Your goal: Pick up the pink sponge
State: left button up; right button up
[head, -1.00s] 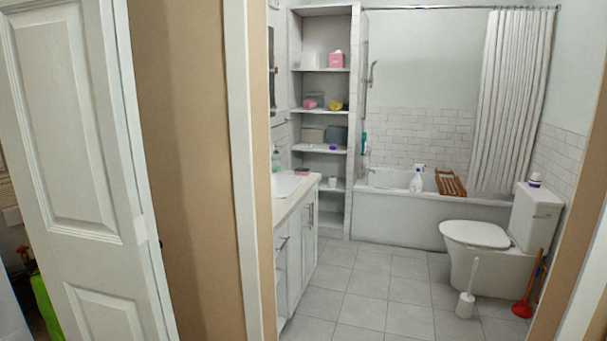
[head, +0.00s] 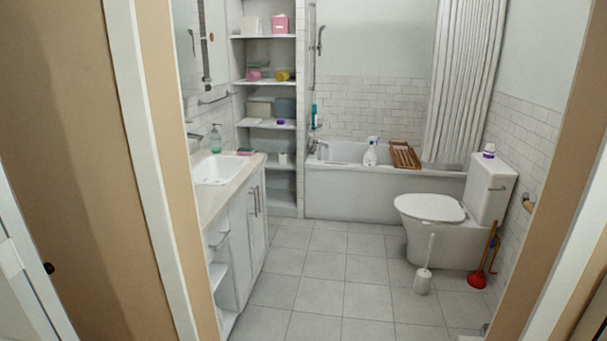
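A small flat pink item with some green (head: 245,151) lies on the far end of the vanity counter, beyond the sink. It looks like the pink sponge, but it is too small to be sure. Another pink item (head: 253,75) sits on a middle shelf, and a pink box (head: 280,24) stands on a higher shelf. Neither gripper is in view.
A doorway frames the bathroom, with its left jamb (head: 150,170) close by. The vanity (head: 232,250) with a sink (head: 212,170) runs along the left. Tile floor (head: 320,290) is clear in the middle. A toilet (head: 430,208), brush (head: 424,280) and plunger (head: 478,278) stand right.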

aim_at(247, 152)
jog(key=i+z, duration=0.3)
jog(key=i, duration=1.85)
jog(key=l, duration=0.1)
